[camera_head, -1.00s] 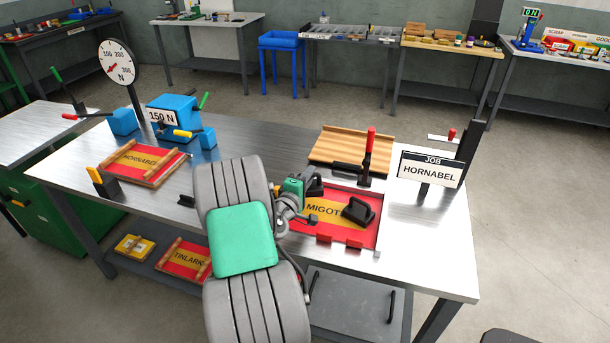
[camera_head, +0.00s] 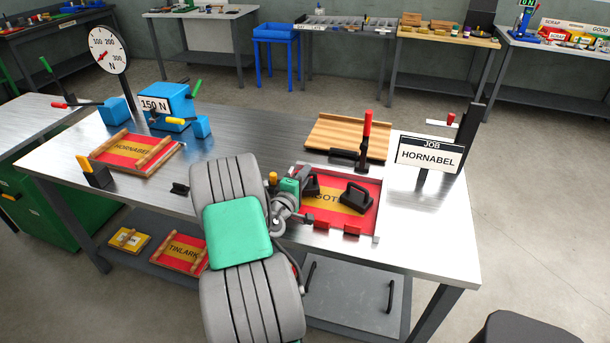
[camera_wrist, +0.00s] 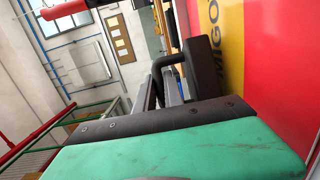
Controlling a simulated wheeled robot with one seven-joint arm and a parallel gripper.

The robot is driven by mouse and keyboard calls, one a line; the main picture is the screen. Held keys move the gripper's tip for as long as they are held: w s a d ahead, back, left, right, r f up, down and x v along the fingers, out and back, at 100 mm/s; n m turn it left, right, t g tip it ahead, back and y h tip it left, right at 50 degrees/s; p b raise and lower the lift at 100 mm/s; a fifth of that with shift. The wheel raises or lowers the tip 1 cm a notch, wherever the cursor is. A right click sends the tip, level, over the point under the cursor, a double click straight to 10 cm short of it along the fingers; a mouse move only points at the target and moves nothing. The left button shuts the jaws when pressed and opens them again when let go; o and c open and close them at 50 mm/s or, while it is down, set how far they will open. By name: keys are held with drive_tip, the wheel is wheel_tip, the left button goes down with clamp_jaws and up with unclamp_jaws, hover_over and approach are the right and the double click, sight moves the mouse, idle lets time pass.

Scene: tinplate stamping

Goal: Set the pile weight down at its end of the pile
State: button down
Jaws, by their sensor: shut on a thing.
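The pile (camera_head: 368,222) has a red top sheet with a yellow MIGOT label and lies in a tray on the bench. My gripper (camera_head: 301,188) is at the pile's left end, partly hidden by my arm. It is shut on a black pile weight (camera_head: 313,184) by its handle. In the wrist view this weight (camera_wrist: 205,65) sits close against the red and yellow sheet, and its handle runs between the jaws. I cannot tell for sure whether its base touches the sheet. A second black weight (camera_head: 356,196) stands on the sheet to the right.
A red-handled clamp (camera_head: 366,135) and a wooden board (camera_head: 330,132) stand behind the pile. The HORNABEL job sign (camera_head: 430,154) is to the right. A HORNABEL sheet (camera_head: 135,152), a blue 150 N press (camera_head: 172,102) and a dial (camera_head: 108,50) are at left. The bench's right front is clear.

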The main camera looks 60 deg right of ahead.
drive_tip(key=shift+f+b, duration=0.35)
drive_tip(key=shift+b, duration=0.2)
